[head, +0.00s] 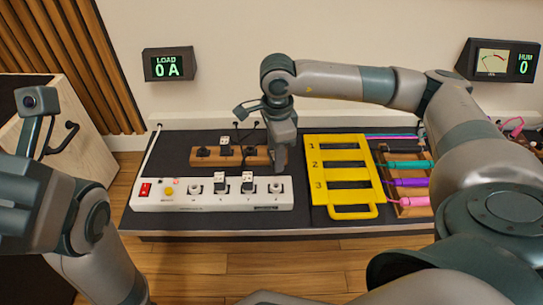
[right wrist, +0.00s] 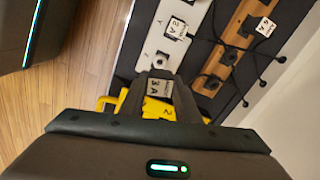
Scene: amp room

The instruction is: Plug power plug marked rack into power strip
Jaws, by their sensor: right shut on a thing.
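The white power strip (head: 212,196) lies along the front of the dark bench, with a red switch at its left end. Two dark plugs with white labels (head: 221,182) (head: 247,181) sit in its middle sockets. The rightmost socket (head: 276,188) looks empty.
The wooden block (head: 198,157) behind the strip holds a labelled plug (head: 225,147). A yellow numbered frame (head: 345,140) lies right of the strip, beside a rack of coloured cables (head: 405,182). A display (head: 168,65) on the wall reads LOAD 0 A.

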